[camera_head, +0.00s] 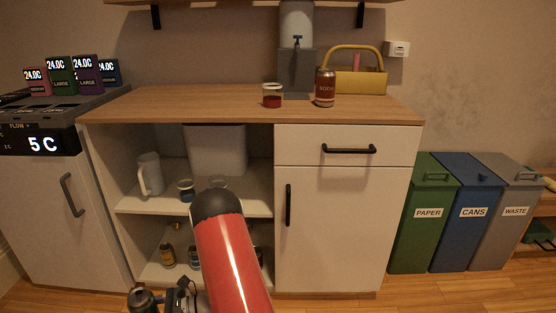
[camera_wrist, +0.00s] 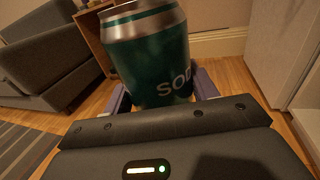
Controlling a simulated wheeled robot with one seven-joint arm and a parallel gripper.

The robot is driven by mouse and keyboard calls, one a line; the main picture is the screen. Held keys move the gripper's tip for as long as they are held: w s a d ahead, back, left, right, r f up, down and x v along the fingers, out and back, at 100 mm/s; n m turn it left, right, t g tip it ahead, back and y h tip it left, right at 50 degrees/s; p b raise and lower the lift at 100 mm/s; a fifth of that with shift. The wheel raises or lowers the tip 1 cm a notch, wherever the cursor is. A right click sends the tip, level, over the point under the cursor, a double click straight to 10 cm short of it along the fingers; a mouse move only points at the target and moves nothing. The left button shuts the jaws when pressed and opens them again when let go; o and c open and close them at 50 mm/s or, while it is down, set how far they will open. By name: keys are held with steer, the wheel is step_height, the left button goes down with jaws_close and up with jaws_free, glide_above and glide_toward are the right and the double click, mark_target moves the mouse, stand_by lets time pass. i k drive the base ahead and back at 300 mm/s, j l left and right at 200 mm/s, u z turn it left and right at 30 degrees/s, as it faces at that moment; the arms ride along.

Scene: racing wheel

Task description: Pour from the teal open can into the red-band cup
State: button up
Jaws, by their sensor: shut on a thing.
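The teal can (camera_wrist: 150,60), with white lettering and a silver rim, fills the upper middle of the wrist view. My gripper (camera_wrist: 163,92) is shut on it, with a finger on each side. The can looks slightly tilted in that view; its opening and contents are hidden. In the head view my gripper (camera_head: 180,296) is low at the bottom edge, in front of the cabinet and well below the countertop. The red-band cup (camera_head: 272,96) stands upright on the wooden countertop, apart from my gripper.
A red soda can (camera_head: 325,87) stands right of the cup on the countertop (camera_head: 190,105). Behind are a dispenser (camera_head: 297,60) and a yellow basket (camera_head: 358,82). Open shelves below hold a white pitcher (camera_head: 150,174) and cups. The counter's left part is clear.

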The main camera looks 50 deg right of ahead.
mark_target(272, 85)
steer(key=j+z, duration=0.15)
steer(key=z, duration=0.35)
steer(key=j+z, duration=0.2)
steer(key=z, duration=0.25)
steer(key=j+z, duration=0.2)
steer(key=z, duration=0.3)
steer(key=i, duration=0.05)
